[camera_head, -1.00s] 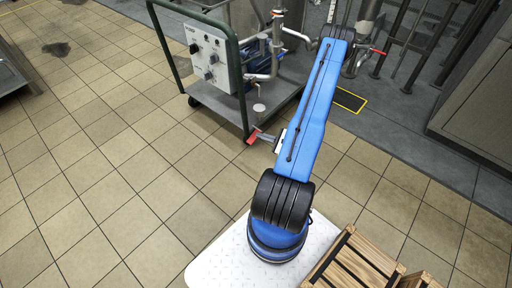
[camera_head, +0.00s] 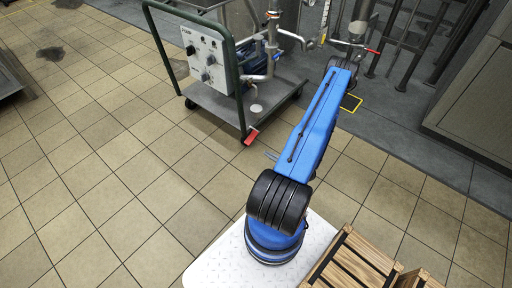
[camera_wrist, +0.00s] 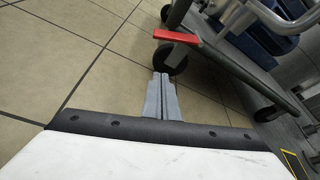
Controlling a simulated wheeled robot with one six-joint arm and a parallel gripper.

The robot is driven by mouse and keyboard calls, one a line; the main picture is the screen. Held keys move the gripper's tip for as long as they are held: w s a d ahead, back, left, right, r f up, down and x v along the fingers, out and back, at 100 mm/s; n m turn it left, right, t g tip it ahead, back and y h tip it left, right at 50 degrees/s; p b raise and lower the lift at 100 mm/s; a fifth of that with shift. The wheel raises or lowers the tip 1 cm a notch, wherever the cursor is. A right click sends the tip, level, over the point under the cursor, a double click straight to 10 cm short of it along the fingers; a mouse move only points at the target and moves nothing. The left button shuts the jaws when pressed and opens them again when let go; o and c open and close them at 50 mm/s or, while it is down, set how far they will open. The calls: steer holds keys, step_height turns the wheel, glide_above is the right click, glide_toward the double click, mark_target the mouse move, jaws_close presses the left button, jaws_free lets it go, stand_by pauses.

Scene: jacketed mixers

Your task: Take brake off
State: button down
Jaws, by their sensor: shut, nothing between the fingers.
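The cart (camera_head: 228,112) is a grey platform with a green tube frame, standing on casters. A red brake pedal (camera_head: 251,137) sticks out at its near corner caster. In the wrist view the red pedal (camera_wrist: 177,37) lies above a black caster wheel, beyond my fingertips. My gripper (camera_wrist: 161,75) shows there as two grey fingers pressed together, empty, pointing toward the caster. In the head view my gripper (camera_head: 271,155) is mostly hidden behind my blue arm; a small grey part shows to the right of and below the pedal.
The cart carries a white control box (camera_head: 205,55), a pump and steel pipes. Wooden crates (camera_head: 355,262) stand at the lower right. The tiled floor at left is open.

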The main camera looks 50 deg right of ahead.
mark_target(251, 137)
steer(key=shift+w, duration=0.1)
steer(key=x, duration=0.9)
steer(key=shift+w+f, duration=0.1)
steer(key=shift+w, duration=0.25)
steer(key=shift+a+r, duration=0.25)
steer(key=shift+r, duration=0.35)
steer(key=shift+a+r, duration=0.25)
steer(key=shift+r, duration=0.35)
steer(key=shift+a+r, duration=0.25)
steer(key=shift+r, duration=0.4)
steer(key=shift+a+r+m+y, duration=0.1)
steer(key=shift+r+m+y, duration=0.2)
steer(key=shift+s+a+r+m+y, duration=0.15)
steer(key=shift+r+m+y, duration=0.35)
steer(key=shift+r+m, duration=0.45)
steer(key=shift+w+a+r+m+y, duration=0.15)
steer(key=shift+r+m+y, duration=0.35)
steer(key=shift+r+m, duration=0.5)
steer(key=shift+s+r, duration=0.1)
steer(key=shift+r, duration=0.05)
